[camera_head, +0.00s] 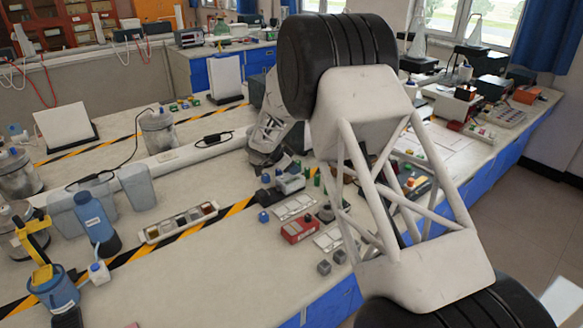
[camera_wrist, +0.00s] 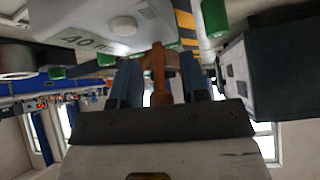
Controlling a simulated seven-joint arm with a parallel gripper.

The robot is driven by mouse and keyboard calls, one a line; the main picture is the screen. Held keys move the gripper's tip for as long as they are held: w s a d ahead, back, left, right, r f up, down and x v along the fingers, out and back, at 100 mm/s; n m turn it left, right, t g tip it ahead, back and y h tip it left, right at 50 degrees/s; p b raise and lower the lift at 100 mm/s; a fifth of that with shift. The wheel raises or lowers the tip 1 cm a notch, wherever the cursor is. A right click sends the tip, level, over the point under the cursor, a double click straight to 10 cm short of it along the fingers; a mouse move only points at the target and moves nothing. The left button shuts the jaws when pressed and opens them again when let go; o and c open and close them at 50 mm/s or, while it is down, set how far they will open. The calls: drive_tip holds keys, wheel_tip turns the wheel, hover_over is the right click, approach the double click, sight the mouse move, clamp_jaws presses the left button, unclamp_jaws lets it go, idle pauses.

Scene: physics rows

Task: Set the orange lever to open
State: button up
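In the wrist view, the orange-brown lever (camera_wrist: 160,72) stands upright in the picture, below a white housing (camera_wrist: 100,22) with green corner feet and a "40" marking. My gripper (camera_wrist: 160,80) has two blue-grey fingers, one on each side of the lever. The fingers look spread, with gaps between them and the lever, so the gripper appears open around it. Contact with the lever cannot be seen. In the head view, my own arm covers much of the work area, and I cannot make out the lever or my fingertips there.
A dark box (camera_wrist: 282,62) stands close on the right in the wrist view. In the head view, a red box (camera_head: 299,229), a sorted tray (camera_head: 180,222) and a blue bottle (camera_head: 96,224) stand on the bench (camera_head: 215,262). The bench front has some bare room.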

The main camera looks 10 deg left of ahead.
idle(0.3)
drive_tip(key=shift+v, duration=3.85)
drive_tip(key=s+d+r+n+g+y, duration=0.1)
drive_tip(key=s+d+r+n, duration=0.1)
drive_tip(key=s+d+r, duration=0.95)
drive_tip(key=s+d+r+n+g+y, duration=0.1)
drive_tip(key=s+d+r+n+g, duration=0.15)
drive_tip(key=s+d+r, duration=0.8)
drive_tip(key=s+d+f+n+y, duration=0.1)
drive_tip(key=s+d, duration=0.3)
drive_tip(key=s, duration=0.8)
drive_tip(key=s+d+f+n+y, duration=0.1)
drive_tip(key=s+d, duration=0.4)
drive_tip(key=s, duration=0.7)
drive_tip(key=s+d+f+n+t+y, duration=0.1)
drive_tip(key=s+d+n, duration=0.3)
drive_tip(key=s, duration=0.8)
drive_tip(key=shift+s+d+f+n+y, duration=0.15)
drive_tip(key=shift+d+n+y, duration=0.2)
drive_tip(key=shift+d+y, duration=0.3)
